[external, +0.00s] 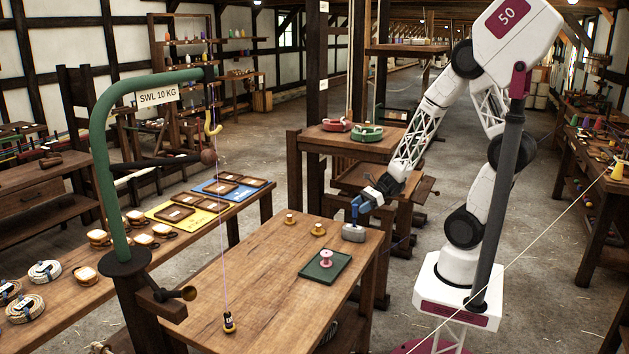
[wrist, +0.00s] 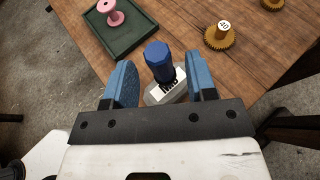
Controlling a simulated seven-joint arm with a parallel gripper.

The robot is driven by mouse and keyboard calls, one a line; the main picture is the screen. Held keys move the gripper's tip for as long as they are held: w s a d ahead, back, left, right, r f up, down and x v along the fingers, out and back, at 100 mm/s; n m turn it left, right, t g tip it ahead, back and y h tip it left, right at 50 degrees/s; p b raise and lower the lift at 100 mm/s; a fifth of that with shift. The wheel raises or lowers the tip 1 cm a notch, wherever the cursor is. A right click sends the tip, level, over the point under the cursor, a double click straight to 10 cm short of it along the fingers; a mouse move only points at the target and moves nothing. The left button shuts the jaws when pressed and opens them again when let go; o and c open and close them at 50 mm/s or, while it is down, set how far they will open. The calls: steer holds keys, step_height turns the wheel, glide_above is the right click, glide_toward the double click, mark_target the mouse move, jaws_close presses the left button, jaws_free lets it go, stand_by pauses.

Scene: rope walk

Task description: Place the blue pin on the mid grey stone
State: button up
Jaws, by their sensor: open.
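The blue pin (wrist: 158,57) stands over the mid grey stone (wrist: 153,98), which bears a white label. In the external view the pin (external: 355,215) meets the top of the stone (external: 353,234) near the table's right edge and looks upright. My gripper (wrist: 162,75) is open, with one blue finger on each side of the pin and a visible gap on both sides. In the external view my gripper (external: 362,204) is just above the stone, coming in from the upper right. The pin's foot is partly hidden.
A dark green tray (external: 323,279) with a pink spool (external: 326,258) lies nearby. A thin line with a hanging weight (external: 229,322) drops from a green crane (external: 101,170) at the left. The table's front middle is clear.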

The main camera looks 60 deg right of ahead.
steer(key=v, duration=0.7)
steer(key=shift+s+d, duration=0.2)
steer(key=shift+d, duration=0.05)
steer(key=shift+r, duration=0.1)
stand_by(0.9)
steer(key=s+a+r+n+g+h, duration=0.25)
steer(key=s+a+n+g, duration=0.5)
steer(key=n, duration=0.75)
steer(key=s+d+r+n+t+h, duration=0.1)
steer(key=r+n+h, duration=0.3)
steer(key=r, duration=0.4)
steer(key=s+d+r+n+t+h, duration=0.1)
steer(key=s+d+r+n+h, duration=0.1)
steer(key=r+n, duration=0.4)
step_height(320, 180, up, 3)
steer(key=shift+s+d+f+h, duration=0.2)
steer(key=shift+d+h, duration=0.25)
steer(key=shift+h, duration=0.8)
